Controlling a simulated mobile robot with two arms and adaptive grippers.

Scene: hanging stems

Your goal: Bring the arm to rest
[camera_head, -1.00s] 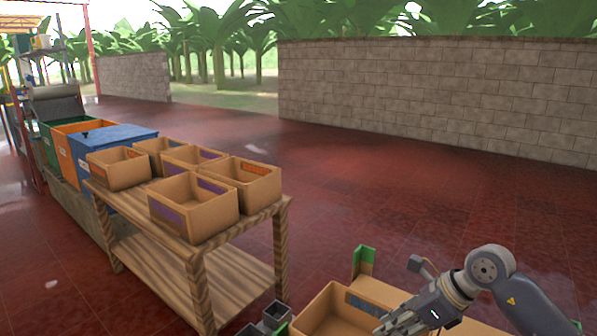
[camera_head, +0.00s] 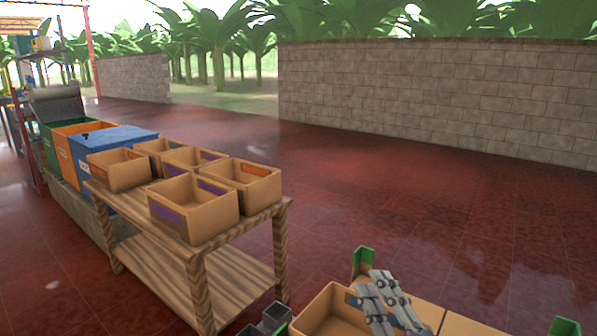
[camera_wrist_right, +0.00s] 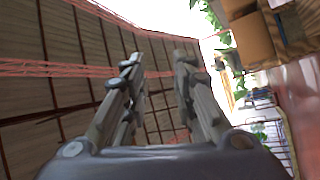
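My right gripper (camera_head: 374,284) shows at the bottom right of the head view, over the cardboard boxes there. Its fingers point up and to the left in that view. In the right wrist view the two fingers of the right gripper (camera_wrist_right: 156,62) stand apart with a clear gap and nothing between them. Past them is a brown panelled surface. My left gripper is in neither view.
An open cardboard box (camera_head: 312,318) lies beside the right gripper, with a green-edged upright (camera_head: 363,262) behind. A wooden table (camera_head: 240,268) holds several open cardboard boxes. Coloured bins (camera_head: 115,142) stand at the left. The red floor (camera_head: 400,180) is clear toward the stone wall (camera_head: 430,90).

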